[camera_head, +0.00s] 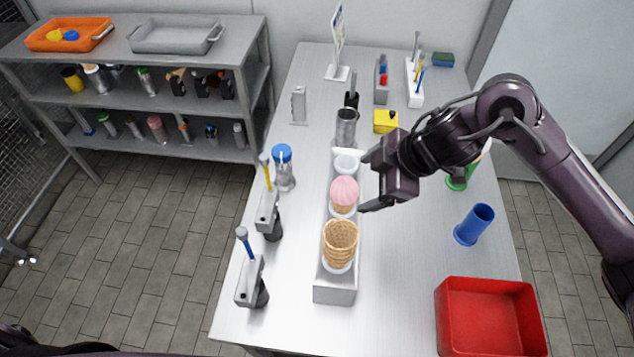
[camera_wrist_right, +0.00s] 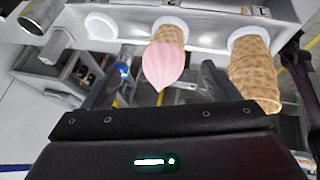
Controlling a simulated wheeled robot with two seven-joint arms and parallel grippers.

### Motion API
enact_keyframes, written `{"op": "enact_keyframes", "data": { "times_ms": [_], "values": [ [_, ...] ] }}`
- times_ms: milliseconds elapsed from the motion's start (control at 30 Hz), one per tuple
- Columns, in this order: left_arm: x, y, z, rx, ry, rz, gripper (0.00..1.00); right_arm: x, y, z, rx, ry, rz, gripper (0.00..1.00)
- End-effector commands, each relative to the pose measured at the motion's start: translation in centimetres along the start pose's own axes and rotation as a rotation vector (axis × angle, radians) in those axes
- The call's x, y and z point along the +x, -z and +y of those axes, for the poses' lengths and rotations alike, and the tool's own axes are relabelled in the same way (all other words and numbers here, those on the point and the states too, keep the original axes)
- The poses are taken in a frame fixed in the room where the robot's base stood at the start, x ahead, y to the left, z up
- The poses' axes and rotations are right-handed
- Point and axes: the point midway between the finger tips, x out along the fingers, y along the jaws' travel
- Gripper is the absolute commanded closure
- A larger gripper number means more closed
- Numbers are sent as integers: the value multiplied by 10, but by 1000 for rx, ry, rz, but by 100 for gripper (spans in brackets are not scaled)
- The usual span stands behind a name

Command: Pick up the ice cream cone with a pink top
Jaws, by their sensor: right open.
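The ice cream cone with a pink top (camera_head: 344,191) stands upright in the middle hole of a grey holder (camera_head: 335,290). It also shows in the right wrist view (camera_wrist_right: 157,66), ahead of the jaws and roughly between them. My right gripper (camera_head: 364,183) is open and empty, just to the right of the pink top, with its fingers pointing left. Its two fingers show apart in the right wrist view (camera_wrist_right: 160,85). A stack of plain wafer cones (camera_head: 340,241) stands in the near hole of the holder. My left gripper is not in view.
An empty white ring (camera_head: 346,164) is at the holder's far end, with a metal cup (camera_head: 346,126) behind it. Two grey tool stands (camera_head: 268,215) are left of the holder. A blue cup (camera_head: 473,225) and a red bin (camera_head: 490,318) are at right. The table between is clear.

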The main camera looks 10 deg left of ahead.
Motion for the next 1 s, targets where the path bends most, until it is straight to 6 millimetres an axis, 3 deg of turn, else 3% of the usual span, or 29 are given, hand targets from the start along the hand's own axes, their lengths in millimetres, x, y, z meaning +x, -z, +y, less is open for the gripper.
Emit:
{"op": "enact_keyframes", "data": {
  "times_ms": [200,533,700,933,1000],
  "values": [
    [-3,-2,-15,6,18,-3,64,14,11,-7,-32,12,-3,19],
    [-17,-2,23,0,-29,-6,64,58,10,-7,-29,12,-3,19],
    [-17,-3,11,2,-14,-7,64,74,10,-6,-32,9,-2,19],
    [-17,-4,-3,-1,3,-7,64,76,9,-6,-32,8,-3,19],
    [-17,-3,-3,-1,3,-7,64,76,9,-6,-32,8,-3,28]
  ]
}}
